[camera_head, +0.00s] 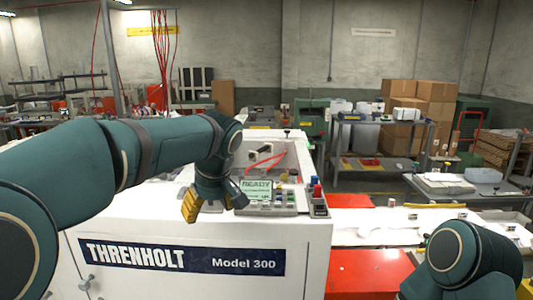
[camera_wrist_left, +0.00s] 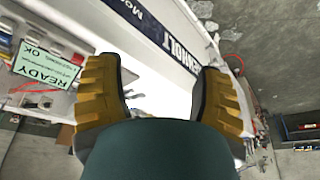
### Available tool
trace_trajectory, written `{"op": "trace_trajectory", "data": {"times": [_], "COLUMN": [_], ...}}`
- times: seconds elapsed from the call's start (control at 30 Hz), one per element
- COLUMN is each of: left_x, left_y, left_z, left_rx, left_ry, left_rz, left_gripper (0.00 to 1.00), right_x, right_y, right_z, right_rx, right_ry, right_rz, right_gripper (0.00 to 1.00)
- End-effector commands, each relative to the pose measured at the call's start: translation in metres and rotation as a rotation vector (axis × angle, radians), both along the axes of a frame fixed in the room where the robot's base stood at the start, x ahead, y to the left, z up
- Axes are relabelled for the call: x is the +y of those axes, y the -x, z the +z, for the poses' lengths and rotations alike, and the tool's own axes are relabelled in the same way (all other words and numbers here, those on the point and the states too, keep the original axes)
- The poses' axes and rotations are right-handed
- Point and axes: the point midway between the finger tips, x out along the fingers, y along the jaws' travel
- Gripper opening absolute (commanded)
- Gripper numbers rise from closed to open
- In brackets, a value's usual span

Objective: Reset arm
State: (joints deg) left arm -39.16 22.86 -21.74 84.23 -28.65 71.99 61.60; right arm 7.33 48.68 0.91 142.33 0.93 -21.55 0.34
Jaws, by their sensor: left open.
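My left gripper (camera_head: 207,203) hangs from the arm that comes in from the left, in front of the white machine (camera_head: 200,236) and beside its control panel (camera_head: 270,205). In the left wrist view the two yellow ribbed fingers of my left gripper (camera_wrist_left: 160,75) are spread wide with nothing between them. The machine's white surface and dark label show beyond the fingers. In the head view a link of my right arm (camera_head: 462,262) shows at the lower right; its gripper is out of view.
The panel has a green screen (camera_head: 256,190), which reads READY OK in the left wrist view (camera_wrist_left: 47,65), and several buttons. Right of the machine are a red surface (camera_head: 365,273) and white trays. Shelves and cardboard boxes (camera_head: 435,92) stand at the back.

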Motion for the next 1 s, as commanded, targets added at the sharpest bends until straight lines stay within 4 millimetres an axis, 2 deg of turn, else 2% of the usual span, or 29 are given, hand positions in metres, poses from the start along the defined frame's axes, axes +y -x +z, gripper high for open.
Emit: {"op": "trace_trajectory", "data": {"times": [0.03, 0.17, 0.2, 0.27, 0.4, 0.47, 0.5, 0.6, 0.7, 0.8, 0.9, 1.0], "left_x": [-0.002, -0.011, -0.013, -0.017, -0.022, -0.024, -0.024, -0.026, -0.026, -0.025, -0.024, -0.023], "left_y": [-0.005, -0.01, -0.009, -0.004, 0.022, 0.039, 0.052, 0.09, 0.129, 0.164, 0.188, 0.202], "left_z": [-0.033, -0.113, -0.14, -0.18, -0.274, -0.313, -0.337, -0.389, -0.427, -0.45, -0.462, -0.467], "left_rx": [0.029, 0.084, 0.1, 0.122, 0.152, 0.156, 0.156, 0.142, 0.119, 0.098, 0.078, 0.067], "left_ry": [0.01, 0.063, 0.084, 0.121, 0.223, 0.269, 0.298, 0.364, 0.409, 0.429, 0.434, 0.43], "left_rz": [-0.044, -0.182, -0.224, -0.284, -0.401, -0.439, -0.461, -0.5, -0.519, -0.526, -0.529, -0.532], "left_gripper": [0.68, 0.68, 0.68, 0.68, 0.68, 0.68, 0.68, 0.68, 0.68, 0.68, 0.68, 0.68], "right_x": [0.0, 0.0, 0.0, 0.0, 0.001, 0.001, 0.001, 0.001, 0.001, 0.001, 0.001, 0.001], "right_y": [-0.001, -0.001, 0.0, 0.0, 0.001, 0.002, 0.002, 0.003, 0.003, 0.004, 0.005, 0.005], "right_z": [-0.002, -0.005, -0.006, -0.007, -0.01, -0.011, -0.012, -0.015, -0.017, -0.019, -0.02, -0.02], "right_rx": [-0.001, -0.001, -0.001, 0.001, 0.004, 0.005, 0.005, 0.007, 0.009, 0.01, 0.011, 0.012], "right_ry": [0.0, -0.001, -0.001, -0.001, -0.001, -0.001, -0.001, -0.001, -0.002, -0.003, -0.003, -0.003], "right_rz": [0.001, 0.001, 0.001, 0.003, 0.005, 0.005, 0.005, 0.007, 0.008, 0.009, 0.01, 0.01], "right_gripper": [0.0, 0.0, 0.0, 0.0, 0.0, 0.0, 0.0, 0.0, 0.0, 0.0, 0.0, 0.0]}}
